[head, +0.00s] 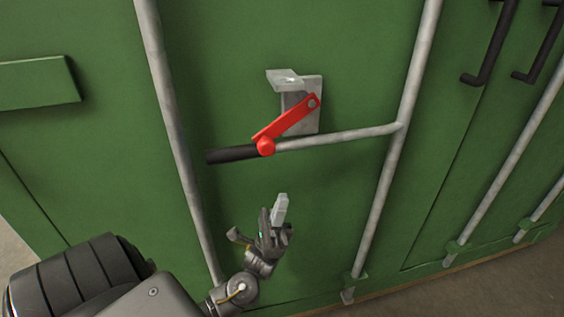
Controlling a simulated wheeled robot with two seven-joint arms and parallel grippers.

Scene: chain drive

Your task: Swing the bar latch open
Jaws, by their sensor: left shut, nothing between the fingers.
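The bar latch is a grey bar (340,137) with a black grip (233,154) at its left end, lying nearly level across the green door. A red arm (287,118) runs from a red round joint (265,146) on the bar up right to a pivot on a grey metal bracket (301,112). My left gripper (280,203) is below the bar, apart from it, with its fingers shut and pointing up. Nothing shows between the fingers. My right gripper is not in view.
Grey vertical rods (172,120) stand left and right of the latch on the green door (330,220). Black handles (491,45) are at the upper right. A green block (38,81) juts out at the left.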

